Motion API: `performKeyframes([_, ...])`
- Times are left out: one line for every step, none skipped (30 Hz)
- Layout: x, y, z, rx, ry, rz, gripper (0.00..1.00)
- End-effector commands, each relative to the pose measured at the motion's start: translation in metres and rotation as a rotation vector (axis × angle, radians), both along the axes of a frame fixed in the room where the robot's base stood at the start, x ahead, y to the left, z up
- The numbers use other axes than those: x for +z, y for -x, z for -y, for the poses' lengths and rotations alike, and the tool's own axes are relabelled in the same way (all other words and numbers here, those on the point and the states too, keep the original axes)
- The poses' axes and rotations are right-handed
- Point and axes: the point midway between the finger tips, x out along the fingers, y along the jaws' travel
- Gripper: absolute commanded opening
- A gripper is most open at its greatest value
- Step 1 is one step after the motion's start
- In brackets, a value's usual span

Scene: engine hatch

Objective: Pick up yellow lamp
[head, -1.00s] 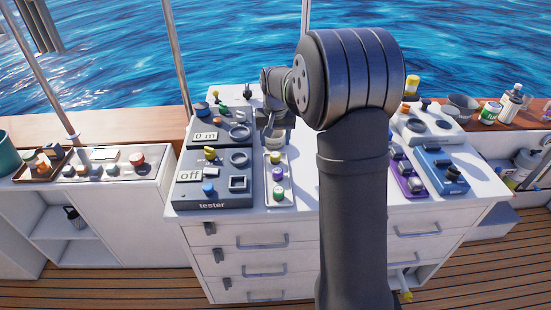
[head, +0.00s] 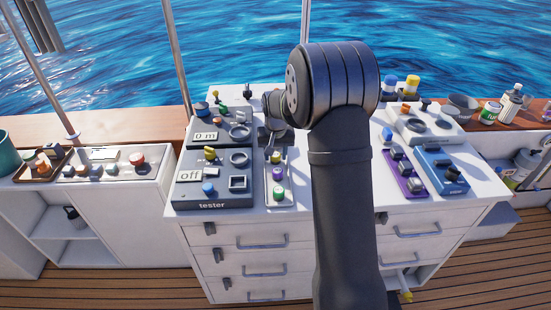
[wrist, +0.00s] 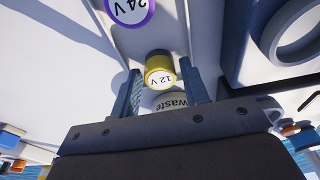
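The yellow lamp (wrist: 160,66), marked 12 V, stands in the wrist view between the two fingers of my gripper (wrist: 159,78). The fingers are open, with a visible gap on each side of the lamp. In the head view the yellow lamp (head: 275,157) is at the back of a narrow white tray (head: 270,204), with my gripper (head: 273,148) just over and behind it, partly hidden by my arm. A purple lamp (head: 278,173), marked 24 V in the wrist view (wrist: 130,10), and a green lamp (head: 279,192) stand in front of it.
A container marked waste (wrist: 171,101) is close behind the yellow lamp. The dark tester box (head: 212,195) lies left of the tray. A purple block (head: 405,178) and a blue box (head: 440,170) stand on the right. Blue (head: 390,84) and yellow (head: 412,84) cylinders stand at the back right.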

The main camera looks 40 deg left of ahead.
Motion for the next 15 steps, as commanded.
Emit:
performKeyframes([0.0001,0.0000,0.0000,0.000,0.000,0.000,0.31])
performKeyframes([0.0001,0.0000,0.0000,0.000,0.000,0.000,0.25])
performKeyframes([0.0001,0.0000,0.0000,0.000,0.000,0.000,0.17])
performKeyframes([0.0002,0.0000,0.0000,0.000,0.000,0.000,0.11])
performKeyframes([0.0002,0.0001,0.0001,0.000,0.000,0.000,0.09])
performKeyframes([0.0002,0.0000,0.0000,0.000,0.000,0.000,0.08])
performKeyframes([0.0003,0.0000,0.0000,0.000,0.000,0.000,0.08])
performKeyframes([0.0003,0.0000,0.0000,0.000,0.000,0.000,0.08])
performKeyframes([0.0003,0.0000,0.0000,0.000,0.000,0.000,0.08])
performKeyframes([0.0003,0.0000,0.0000,0.000,0.000,0.000,0.08])
performKeyframes([0.0003,0.0001,0.0000,0.000,0.000,0.000,0.08])
performKeyframes([0.0007,0.0001,-0.0001,0.000,0.000,0.000,0.08])
performKeyframes([0.0012,0.0001,-0.0001,0.000,0.000,0.000,0.08])
performKeyframes([0.0021,0.0000,-0.0001,0.000,0.000,0.000,0.08])
performKeyframes([0.0039,0.0000,-0.0002,0.000,0.000,0.000,0.08])
